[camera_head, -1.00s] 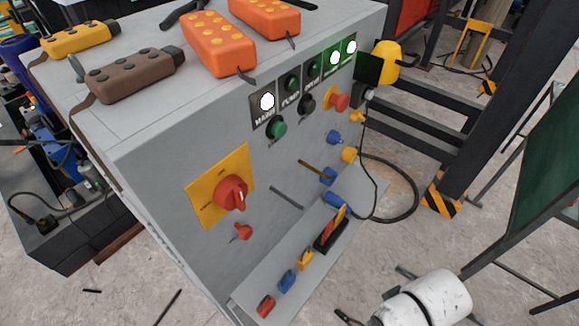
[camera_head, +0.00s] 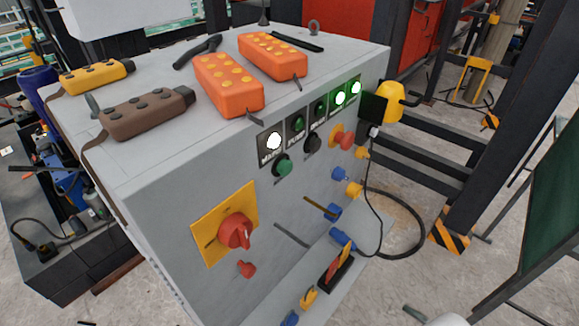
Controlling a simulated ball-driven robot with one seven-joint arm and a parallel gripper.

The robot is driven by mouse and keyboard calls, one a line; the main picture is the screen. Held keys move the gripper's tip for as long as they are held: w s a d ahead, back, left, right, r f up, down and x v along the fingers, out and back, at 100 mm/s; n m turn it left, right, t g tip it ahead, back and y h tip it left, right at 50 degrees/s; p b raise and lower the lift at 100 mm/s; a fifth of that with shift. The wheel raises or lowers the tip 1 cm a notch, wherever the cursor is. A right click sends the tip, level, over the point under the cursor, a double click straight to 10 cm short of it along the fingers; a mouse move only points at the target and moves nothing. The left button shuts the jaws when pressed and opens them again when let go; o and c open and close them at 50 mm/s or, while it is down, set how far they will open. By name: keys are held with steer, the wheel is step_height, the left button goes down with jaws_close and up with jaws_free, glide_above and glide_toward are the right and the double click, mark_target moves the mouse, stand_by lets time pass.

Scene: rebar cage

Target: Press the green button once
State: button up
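The green button (camera_head: 283,165) is a round knob on the front face of a grey control cabinet (camera_head: 155,215). It sits just below a lit white lamp in a black-framed panel (camera_head: 271,143). A black button (camera_head: 313,144) is to its right, and a red mushroom button (camera_head: 342,139) on a yellow plate is farther right. My gripper is not in view. A small white rounded part, cut off at the bottom right edge, may be part of my arm; I cannot tell.
A red rotary switch (camera_head: 236,231) on a yellow plate is lower left on the cabinet face. Orange remote controls (camera_head: 228,84) lie on top. A shelf with coloured plugs (camera_head: 308,299) juts out below. A black cable (camera_head: 421,232) loops at the right.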

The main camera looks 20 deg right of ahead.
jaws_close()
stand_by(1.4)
